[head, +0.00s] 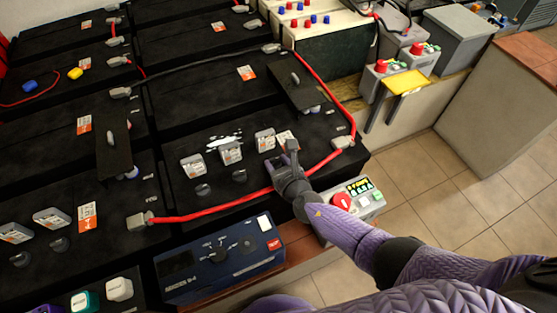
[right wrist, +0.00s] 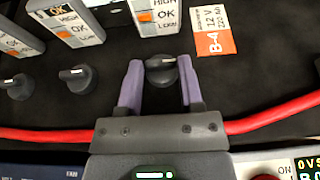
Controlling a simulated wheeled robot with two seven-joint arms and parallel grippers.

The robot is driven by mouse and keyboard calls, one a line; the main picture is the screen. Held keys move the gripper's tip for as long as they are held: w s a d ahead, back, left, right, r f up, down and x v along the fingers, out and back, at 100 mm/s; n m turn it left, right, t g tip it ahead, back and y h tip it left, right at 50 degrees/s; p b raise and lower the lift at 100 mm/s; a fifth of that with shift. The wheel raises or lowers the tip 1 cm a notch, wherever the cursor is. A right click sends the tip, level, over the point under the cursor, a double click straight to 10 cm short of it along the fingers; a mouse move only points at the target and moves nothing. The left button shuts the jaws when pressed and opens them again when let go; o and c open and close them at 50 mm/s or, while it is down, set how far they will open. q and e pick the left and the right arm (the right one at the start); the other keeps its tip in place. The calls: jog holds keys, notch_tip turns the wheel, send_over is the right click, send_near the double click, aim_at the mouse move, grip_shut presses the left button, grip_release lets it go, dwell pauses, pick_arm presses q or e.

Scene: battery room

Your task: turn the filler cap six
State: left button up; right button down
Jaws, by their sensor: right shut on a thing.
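The battery labelled B-4 (right wrist: 125,75) has a row of round black filler caps with ridged tops. My right gripper (right wrist: 161,82) has its purple fingers on both sides of the rightmost cap (right wrist: 161,68) and is shut on it. No number shows on the cap. In the head view my right gripper (head: 283,160) reaches down onto the battery and hides this cap. Two other caps, the middle one (right wrist: 77,77) and the left one (right wrist: 17,87), stand free. My left gripper is not in view.
White level gauges (head: 231,153) stand just behind the caps. A red cable (head: 215,212) runs in front of them, close beneath my gripper. A blue charger box (head: 218,262) and a grey box with a red button (head: 341,202) stand at the front edge.

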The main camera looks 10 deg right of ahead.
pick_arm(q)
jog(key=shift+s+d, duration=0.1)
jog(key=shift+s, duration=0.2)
pick_arm(e)
jog(key=c, duration=0.6)
grip_release()
jog(key=shift+c, duration=0.2)
jog(key=o, duration=0.4)
jog(key=shift+w, duration=0.1)
pick_arm(q)
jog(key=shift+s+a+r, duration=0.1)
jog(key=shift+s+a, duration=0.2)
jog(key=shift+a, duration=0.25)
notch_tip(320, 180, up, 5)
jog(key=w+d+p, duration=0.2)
jog(key=p, duration=0.3)
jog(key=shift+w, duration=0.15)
pick_arm(e)
jog(key=v, duration=1)
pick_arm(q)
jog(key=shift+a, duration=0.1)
